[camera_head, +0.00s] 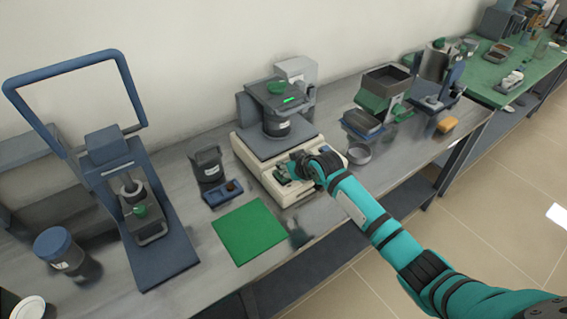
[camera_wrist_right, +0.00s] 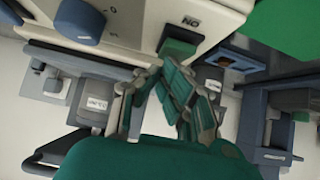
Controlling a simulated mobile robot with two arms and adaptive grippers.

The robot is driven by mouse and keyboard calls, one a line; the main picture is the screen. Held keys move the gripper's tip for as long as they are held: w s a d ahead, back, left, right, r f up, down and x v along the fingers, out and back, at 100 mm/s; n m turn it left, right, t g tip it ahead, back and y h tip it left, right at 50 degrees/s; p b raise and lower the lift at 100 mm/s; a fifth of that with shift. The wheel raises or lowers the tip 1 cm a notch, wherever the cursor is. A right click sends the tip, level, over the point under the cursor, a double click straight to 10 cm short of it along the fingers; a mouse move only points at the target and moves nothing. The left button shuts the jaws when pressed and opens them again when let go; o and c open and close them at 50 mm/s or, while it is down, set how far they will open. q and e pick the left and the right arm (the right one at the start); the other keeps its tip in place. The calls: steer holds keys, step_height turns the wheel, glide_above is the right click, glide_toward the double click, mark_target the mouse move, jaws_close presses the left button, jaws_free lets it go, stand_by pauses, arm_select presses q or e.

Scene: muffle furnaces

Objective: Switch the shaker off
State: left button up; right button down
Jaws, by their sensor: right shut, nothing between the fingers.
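The shaker (camera_head: 250,158) has a cream base with a dark grey plate and a dark round vessel with a green top standing on it. A small display on the unit behind glows green. In the right wrist view its cream front panel (camera_wrist_right: 225,15) is upside down, with a green switch (camera_wrist_right: 180,47) beside an "ON" label and a blue knob (camera_wrist_right: 80,20). My right gripper (camera_head: 291,172) is at the front of the shaker and hides part of the panel. In the wrist view its fingers (camera_wrist_right: 158,80) are shut and empty, close to the green switch. I cannot tell whether they touch it.
A green mat (camera_head: 249,230) lies in front of the shaker. A dark canister (camera_head: 207,165) and small blue tray (camera_head: 222,194) stand to its left, near a tall blue frame device (camera_head: 165,240). A round metal dish (camera_head: 359,153) sits close to its right.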

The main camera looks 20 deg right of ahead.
steer(key=shift+s+d, duration=0.1)
steer(key=shift+s, duration=0.25)
steer(key=r+p, duration=0.4)
steer(key=shift+w+r, duration=0.2)
steer(key=shift+w, duration=0.1)
steer(key=shift+s+r, duration=0.2)
steer(key=shift+s, duration=0.1)
steer(key=w+r+b+v, duration=0.1)
steer(key=v, duration=0.8)
steer(key=shift+b, duration=0.3)
steer(key=shift+r, duration=0.1)
